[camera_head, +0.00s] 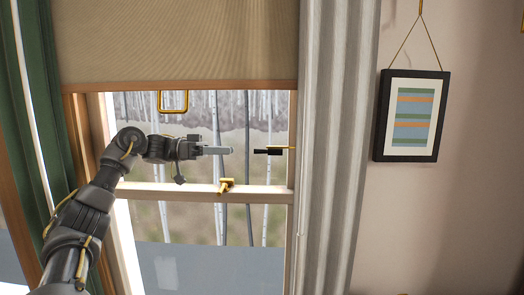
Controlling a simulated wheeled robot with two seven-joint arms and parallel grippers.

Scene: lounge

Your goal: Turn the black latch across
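The black latch (268,151) is a small dark bar at the right side of the window. A thin brass piece joins it at the right frame, and it lies roughly level, pointing left. My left gripper (218,150) reaches in from the left at about the same height. Its grey fingertips point right, and a gap shows in this view between them and the latch. The fingers are seen side-on and overlap, so their opening is hidden. My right gripper is out of view.
A brass catch (226,186) sits on the window's wooden cross rail (170,191) below my gripper. A brass loop (173,101) hangs under the beige blind (180,40). A grey curtain (337,150) borders the window at right, with a framed picture (411,116) beyond.

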